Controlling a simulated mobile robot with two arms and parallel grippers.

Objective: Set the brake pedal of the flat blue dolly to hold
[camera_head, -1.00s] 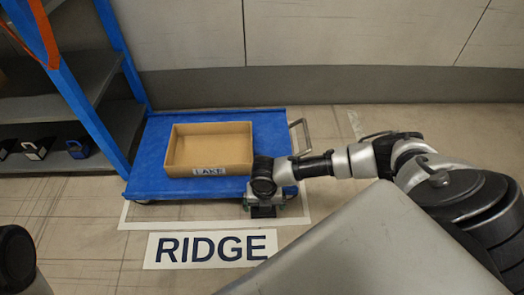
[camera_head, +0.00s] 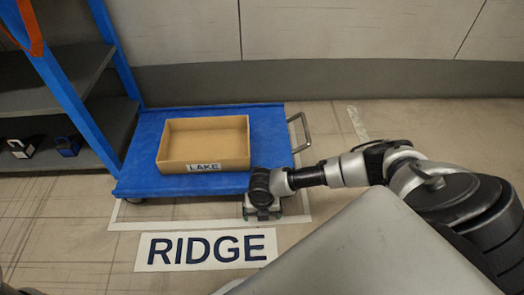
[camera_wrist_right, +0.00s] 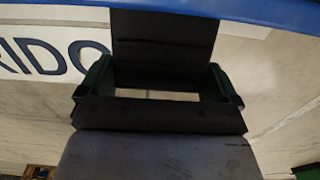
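The flat blue dolly (camera_head: 215,187) stands against the blue rack, with an open cardboard box (camera_head: 205,166) labelled LAKE on its deck. My right gripper (camera_head: 262,214) is low at the dolly's near right edge, pointing down. In the right wrist view the green-sided fingers (camera_wrist_right: 160,72) are spread apart. A flat dark plate, seemingly the brake pedal (camera_wrist_right: 165,45), reaches from the blue dolly edge toward the space between them. I cannot tell whether they touch it or how it is tilted. In the head view the gripper hides the pedal. My left gripper is out of view.
A floor sign reading RIDGE (camera_head: 206,249) lies in front of the dolly, beside a white floor outline. The dolly's metal handle (camera_head: 301,132) stands at its right. A blue rack (camera_head: 75,100) is at the left. The floor to the right is clear.

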